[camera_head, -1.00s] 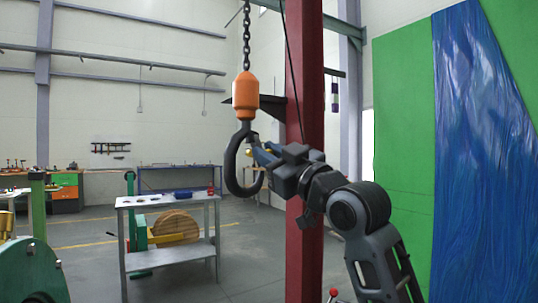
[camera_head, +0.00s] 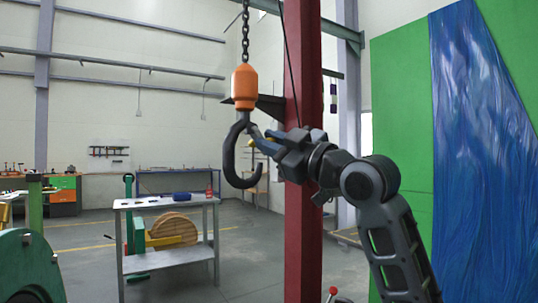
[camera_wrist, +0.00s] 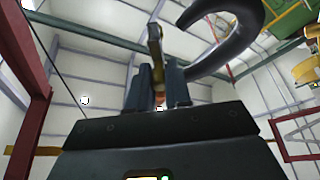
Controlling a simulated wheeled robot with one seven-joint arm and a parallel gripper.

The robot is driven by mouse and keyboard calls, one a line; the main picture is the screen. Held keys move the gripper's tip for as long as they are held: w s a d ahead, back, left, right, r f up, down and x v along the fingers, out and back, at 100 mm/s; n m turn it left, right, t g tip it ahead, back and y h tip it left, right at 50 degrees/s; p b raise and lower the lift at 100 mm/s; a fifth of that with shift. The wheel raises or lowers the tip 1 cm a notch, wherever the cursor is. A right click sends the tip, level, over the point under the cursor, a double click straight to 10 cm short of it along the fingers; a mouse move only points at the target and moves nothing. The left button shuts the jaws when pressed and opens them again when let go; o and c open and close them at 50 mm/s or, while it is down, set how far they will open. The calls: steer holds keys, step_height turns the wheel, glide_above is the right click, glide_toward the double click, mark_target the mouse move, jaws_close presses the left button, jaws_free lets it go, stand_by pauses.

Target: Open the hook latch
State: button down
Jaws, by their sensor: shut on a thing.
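A dark grey crane hook (camera_head: 228,160) hangs from an orange block (camera_head: 245,87) on a chain, in front of the red column. My gripper (camera_head: 260,140) is at the upper right of the hook's opening, just below the block. In the wrist view my gripper (camera_wrist: 158,85) has its two fingers shut on a thin, yellowish-brown bar, the hook latch (camera_wrist: 154,45). The curved hook (camera_wrist: 240,40) shows to the upper right there. In the head view the latch is small and mostly hidden by the fingers. The lower part of the hook's mouth looks clear.
A red column (camera_head: 305,200) stands close behind my gripper. A black bracket (camera_head: 268,108) juts from it near the block. A metal table (camera_head: 165,203) stands at lower left. Green panels with a blue sheet (camera_head: 480,150) are on the right.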

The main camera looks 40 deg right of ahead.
steer(key=shift+s+d+r+n+g+y+b, duration=0.15)
steer(key=shift+r+n+g+y+b, duration=0.35)
steer(key=shift+n, duration=1.15)
steer(key=shift+w+d+r+n+g+y+b, duration=0.1)
steer(key=shift+d+r+n+g+y+b, duration=0.35)
steer(key=shift+n, duration=1.15)
steer(key=shift+s+d+r+n+g+y+b, duration=0.2)
steer(key=shift+n+g+b, duration=0.4)
steer(key=shift+n, duration=1.05)
steer(key=shift+w+a, duration=0.1)
steer(key=shift+w, duration=0.05)
steer(key=c, duration=1.1)
jaws_free()
steer(key=shift+o, duration=0.2)
steer(key=s+d, duration=0.1)
steer(key=s, duration=0.6)
steer(key=shift+s+d+f, duration=0.2)
steer(key=shift+s, duration=0.15)
